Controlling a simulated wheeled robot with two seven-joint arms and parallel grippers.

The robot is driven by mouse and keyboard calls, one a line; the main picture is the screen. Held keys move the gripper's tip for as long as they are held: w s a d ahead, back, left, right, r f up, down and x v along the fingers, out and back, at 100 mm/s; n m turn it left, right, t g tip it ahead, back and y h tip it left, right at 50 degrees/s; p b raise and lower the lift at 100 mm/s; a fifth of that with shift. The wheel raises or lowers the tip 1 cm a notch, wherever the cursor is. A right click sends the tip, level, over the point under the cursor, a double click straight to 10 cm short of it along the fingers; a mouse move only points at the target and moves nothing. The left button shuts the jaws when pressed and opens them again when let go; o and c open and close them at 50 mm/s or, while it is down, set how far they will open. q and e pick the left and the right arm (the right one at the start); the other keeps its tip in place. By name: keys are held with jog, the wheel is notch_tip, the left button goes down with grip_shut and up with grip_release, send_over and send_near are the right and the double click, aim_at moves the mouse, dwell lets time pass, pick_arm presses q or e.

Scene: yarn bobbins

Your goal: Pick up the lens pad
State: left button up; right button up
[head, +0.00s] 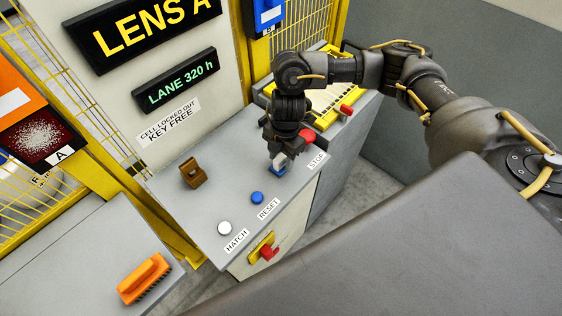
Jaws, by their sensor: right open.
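A small blue and white piece, which looks like the lens pad (276,172), sits on the grey console top between the RESET and STOP buttons. My right gripper (279,163) points down directly over it, with its fingers at the piece. The gripper is open; the fingers hide part of the piece, and I cannot tell whether they touch it. My left gripper is not in view.
The console (190,215) carries a brown block (193,173), a white HATCH button (225,228), a blue RESET button (257,197) and a red STOP button (307,136). A red-handled switch (267,251) is on its front. An orange brush (145,278) lies on the left bench.

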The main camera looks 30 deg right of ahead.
jog(key=shift+c, duration=0.3)
grip_shut()
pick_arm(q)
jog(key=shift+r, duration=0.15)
pick_arm(e)
jog(key=shift+r, duration=0.15)
